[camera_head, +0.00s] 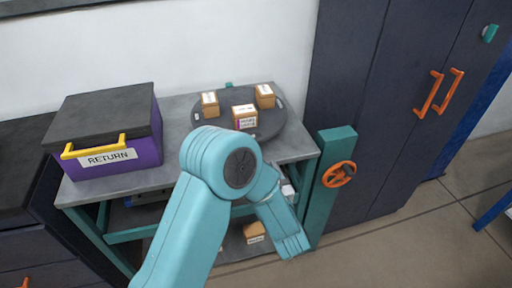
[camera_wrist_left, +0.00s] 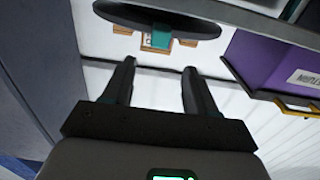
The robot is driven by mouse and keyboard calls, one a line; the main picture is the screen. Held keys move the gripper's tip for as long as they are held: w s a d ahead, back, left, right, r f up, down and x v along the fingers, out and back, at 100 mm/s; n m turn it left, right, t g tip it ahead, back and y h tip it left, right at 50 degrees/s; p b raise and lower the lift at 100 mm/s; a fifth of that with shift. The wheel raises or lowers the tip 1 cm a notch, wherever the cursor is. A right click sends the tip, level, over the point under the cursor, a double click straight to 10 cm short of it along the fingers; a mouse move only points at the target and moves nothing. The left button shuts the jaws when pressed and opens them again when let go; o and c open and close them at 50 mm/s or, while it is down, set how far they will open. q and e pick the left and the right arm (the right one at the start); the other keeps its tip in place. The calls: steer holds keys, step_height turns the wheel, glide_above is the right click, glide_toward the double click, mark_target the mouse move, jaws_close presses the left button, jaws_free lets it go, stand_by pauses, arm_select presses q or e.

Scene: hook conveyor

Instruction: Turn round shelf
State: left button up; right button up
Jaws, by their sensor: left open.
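The round shelf (camera_head: 207,119) is a dark disc on a grey table, carrying three small labelled cardboard boxes. A teal tab (camera_head: 228,85) shows at its far rim. In the left wrist view the scene is upside down; the round shelf (camera_wrist_left: 150,15) is at the top, with a teal tab (camera_wrist_left: 160,42) at its near side in front of a box. My left gripper (camera_wrist_left: 159,66) is open and empty, its fingers pointing toward that tab and apart from it. In the head view my left arm covers the shelf's near side, and I cannot make out the gripper's fingers.
A purple box (camera_head: 136,155) labelled RETURN, with a yellow handle, stands left on the grey table (camera_head: 185,170). A teal post with an orange handwheel (camera_head: 339,174) stands at right, beside a dark cabinet (camera_head: 375,110). A cardboard box (camera_head: 254,232) lies on a lower shelf.

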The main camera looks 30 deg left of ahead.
arm_select(q)
steer(key=p+x, duration=0.1)
steer(key=x, duration=0.8)
steer(key=shift+w, duration=0.1)
steer(key=shift+c, duration=0.3)
jaws_close()
